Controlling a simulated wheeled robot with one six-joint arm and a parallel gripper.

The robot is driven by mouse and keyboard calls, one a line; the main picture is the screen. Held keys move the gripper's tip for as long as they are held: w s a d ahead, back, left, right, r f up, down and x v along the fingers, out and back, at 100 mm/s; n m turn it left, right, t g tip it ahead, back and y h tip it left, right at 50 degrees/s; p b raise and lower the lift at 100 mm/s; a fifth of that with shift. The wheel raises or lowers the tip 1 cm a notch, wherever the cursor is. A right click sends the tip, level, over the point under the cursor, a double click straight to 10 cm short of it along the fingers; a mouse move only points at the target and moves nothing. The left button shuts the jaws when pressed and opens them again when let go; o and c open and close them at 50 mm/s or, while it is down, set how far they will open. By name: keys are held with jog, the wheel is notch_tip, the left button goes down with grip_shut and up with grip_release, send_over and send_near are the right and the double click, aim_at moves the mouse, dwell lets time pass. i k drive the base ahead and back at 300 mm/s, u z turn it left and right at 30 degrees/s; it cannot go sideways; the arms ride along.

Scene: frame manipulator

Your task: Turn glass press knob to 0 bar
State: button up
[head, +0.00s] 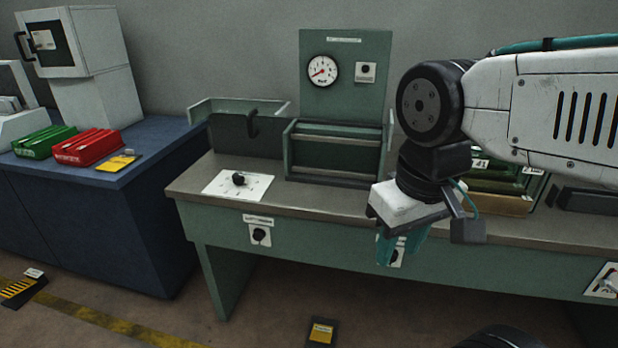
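A green press panel (345,105) stands at the back of the workbench, with a round white gauge (322,70) whose red needle points to the lower left. Its numbers are too small to read. Two black knobs on white plates are on the bench's front: a left knob (260,235) under a label, and a right knob (396,256) partly hidden by my gripper. I cannot tell which knob is the glass press knob. My gripper (399,256) points down in front of the right knob, its teal fingers apart and seemingly empty. I cannot tell whether they touch the knob.
A white plate with a black knob (239,179) lies on the bench top (320,203). A blue cabinet (95,225) on the left carries green (45,141) and red (88,147) trays. A lever plate (603,282) is at far right.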

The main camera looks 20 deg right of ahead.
aim_at(238, 178)
jog(key=u, duration=1.1)
jog(key=i, duration=1.8)
jog(key=z, duration=0.65)
